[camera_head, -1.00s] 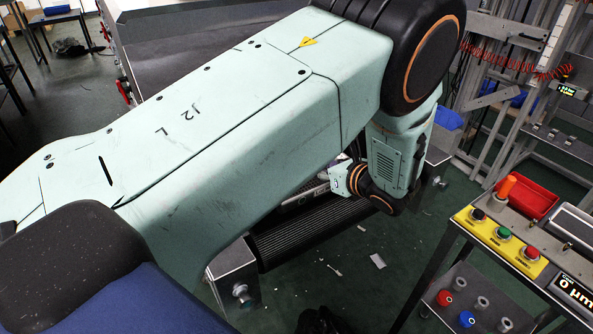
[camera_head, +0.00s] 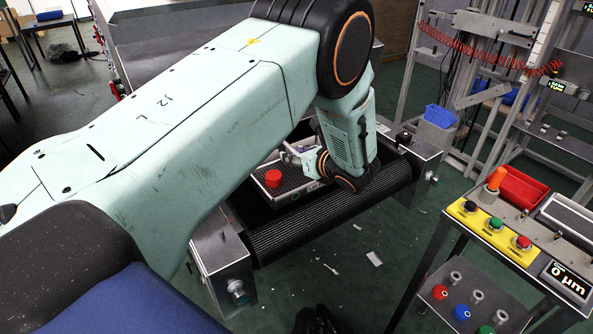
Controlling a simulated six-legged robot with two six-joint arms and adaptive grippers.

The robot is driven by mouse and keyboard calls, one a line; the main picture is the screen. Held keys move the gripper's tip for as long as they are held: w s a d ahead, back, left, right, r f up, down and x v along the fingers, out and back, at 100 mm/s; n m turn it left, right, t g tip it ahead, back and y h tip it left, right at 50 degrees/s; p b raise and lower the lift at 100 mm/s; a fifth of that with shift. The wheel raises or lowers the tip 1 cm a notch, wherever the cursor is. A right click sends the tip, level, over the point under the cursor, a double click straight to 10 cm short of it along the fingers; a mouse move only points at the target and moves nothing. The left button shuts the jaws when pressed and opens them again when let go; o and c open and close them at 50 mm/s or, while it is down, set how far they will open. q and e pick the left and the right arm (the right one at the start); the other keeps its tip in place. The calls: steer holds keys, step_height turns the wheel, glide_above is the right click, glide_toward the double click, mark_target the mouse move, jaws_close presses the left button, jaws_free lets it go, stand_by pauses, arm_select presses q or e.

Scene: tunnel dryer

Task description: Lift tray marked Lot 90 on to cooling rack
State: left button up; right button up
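A grey-rimmed tray (camera_head: 318,186) with a dark inside lies on the black ribbed conveyor belt (camera_head: 335,214). A red round piece (camera_head: 273,178) sits in it. I cannot read any lot mark on the tray. My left gripper (camera_head: 291,157) is at the tray's far side, close to its rim. My own wrist and forearm hide part of the tray and the gripper's fingers. I cannot tell whether the fingers are open or shut, or touch the tray. My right gripper is out of view. I cannot make out for certain which thing is the cooling rack.
A metal frame with rails (camera_head: 480,60) and a coiled red hose stands at the back right. A control stand with buttons (camera_head: 495,232) and a red bin (camera_head: 522,188) is at the right.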

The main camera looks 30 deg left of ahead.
arm_select(q)
steer(key=shift+w+f, duration=0.15)
steer(key=shift+w, duration=0.05)
steer(key=shift+d, duration=0.1)
steer(key=shift+c, duration=0.8)
steer(key=shift+s+d+r, duration=0.2)
steer(key=shift+d+r, duration=0.1)
steer(key=shift+r, duration=0.05)
steer(key=c, duration=0.3)
steer(key=shift+a, duration=0.1)
steer(key=shift+c, duration=0.7)
steer(key=shift+a+f, duration=0.2)
jaws_close()
steer(key=shift+d, duration=0.15)
